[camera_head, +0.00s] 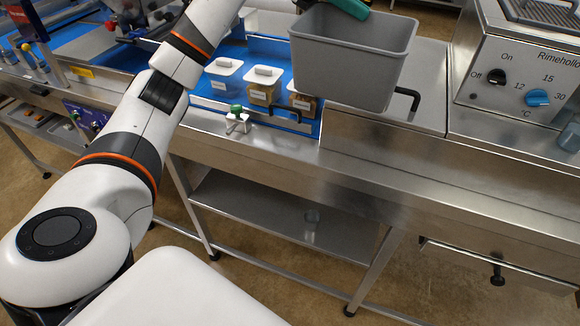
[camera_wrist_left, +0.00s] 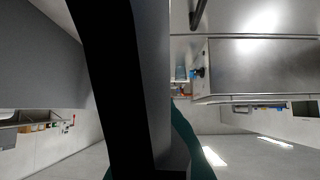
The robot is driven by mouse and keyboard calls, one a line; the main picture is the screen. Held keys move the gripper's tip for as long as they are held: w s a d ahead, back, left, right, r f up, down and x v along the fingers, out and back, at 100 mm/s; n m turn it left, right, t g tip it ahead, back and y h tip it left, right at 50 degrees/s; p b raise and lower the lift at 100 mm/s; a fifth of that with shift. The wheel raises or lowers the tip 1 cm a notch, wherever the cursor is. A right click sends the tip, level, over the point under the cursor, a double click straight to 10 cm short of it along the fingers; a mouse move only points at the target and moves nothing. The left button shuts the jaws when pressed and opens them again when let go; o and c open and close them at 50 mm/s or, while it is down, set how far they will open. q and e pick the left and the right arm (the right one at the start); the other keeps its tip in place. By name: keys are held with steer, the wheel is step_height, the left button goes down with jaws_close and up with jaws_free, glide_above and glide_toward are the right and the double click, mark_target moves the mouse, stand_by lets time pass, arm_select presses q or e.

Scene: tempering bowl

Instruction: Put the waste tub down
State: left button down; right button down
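The waste tub (camera_head: 345,75) is a grey, open-topped rectangular bin at the top centre of the head view. My left gripper (camera_head: 348,6) shows only as a teal finger part at the tub's far rim, with the rest cut off by the top edge. It appears shut on that rim. The tub hides the worktop behind it, and whether its base touches anything is unclear. In the left wrist view, a dark band and teal finger parts (camera_wrist_left: 196,150) fill the middle, hiding the grip itself. My right gripper is in neither view.
Several white-lidded containers (camera_head: 263,84) stand on a blue surface left of the tub. A black handle (camera_head: 408,100) shows close to its right side. A steel machine with knobs (camera_head: 515,65) stands farther right. The steel counter front (camera_head: 390,150) is bare.

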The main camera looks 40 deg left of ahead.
mark_target(353, 30)
arm_select(q)
steer(key=f, duration=0.4)
steer(key=shift+s+d+n+t, duration=0.1)
steer(key=shift+d+n+t, duration=0.2)
steer(key=shift+d, duration=0.05)
steer(key=s+d+f+n+t, duration=0.1)
steer(key=s+d+f, duration=0.1)
steer(key=s+f, duration=0.2)
steer(key=s+d+f+n+t+y, duration=0.1)
steer(key=s+f, duration=0.4)
steer(key=f, duration=0.6)
steer(key=s+d+f+n+t+y, duration=0.1)
steer(key=s+d+f, duration=0.3)
steer(key=f, duration=0.4)
steer(key=shift+s+d+n+t, duration=0.4)
steer(key=shift+d+t, duration=0.15)
steer(key=shift+t, duration=0.25)
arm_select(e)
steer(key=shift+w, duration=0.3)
arm_select(q)
steer(key=shift+a, duration=0.1)
